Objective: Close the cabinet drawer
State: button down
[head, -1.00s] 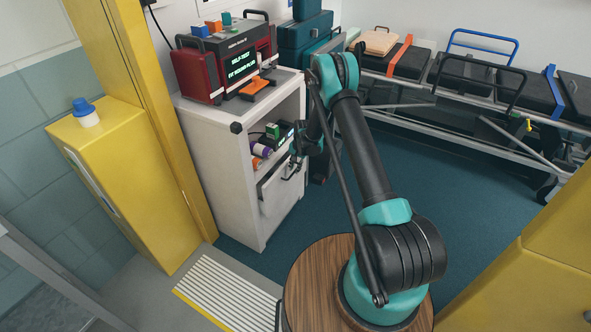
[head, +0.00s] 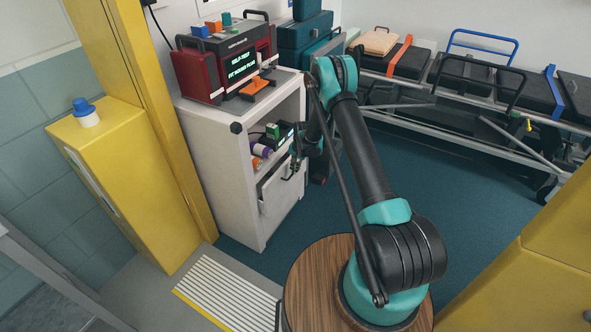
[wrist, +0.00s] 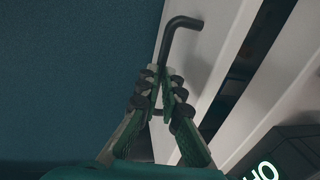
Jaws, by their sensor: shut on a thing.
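The white cabinet (head: 215,165) stands left of my arm. Its drawer (head: 277,195) is a light front panel below an open shelf, with a dark gap along its top, so it looks partly open. My gripper (head: 294,166) is at the drawer front, partly hidden by my arm in the head view. In the wrist view my gripper (wrist: 161,75) is shut on the dark drawer handle (wrist: 170,38), a bent bar running between the fingertips. The drawer front (wrist: 200,60) lies just right of the fingers, with a dark strip beyond it.
A red device with a screen (head: 242,70) stands on the cabinet. Small bottles and boxes (head: 262,150) fill the open shelf. A yellow cabinet (head: 130,180) is at left, and a stretcher (head: 440,85) at the back. Blue floor (head: 400,165) between is clear.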

aim_at(287, 162)
jog(key=shift+w+a, duration=0.35)
jog(key=shift+a, duration=0.3)
jog(key=shift+w+a, duration=0.4)
jog(key=shift+a, duration=0.25)
jog(key=shift+w+a, duration=0.35)
jog(key=shift+a, duration=0.3)
jog(key=c, duration=2.3)
grip_release()
jog(key=o, duration=0.4)
jog(key=shift+w+a+f, duration=0.1)
jog(key=shift+a+f, duration=0.05)
jog(key=r, duration=0.4)
jog(key=d+r, duration=0.1)
jog(key=r, duration=0.3)
jog(key=s+d+r, duration=0.1)
jog(key=r, duration=0.3)
jog(key=shift+s+d, duration=0.1)
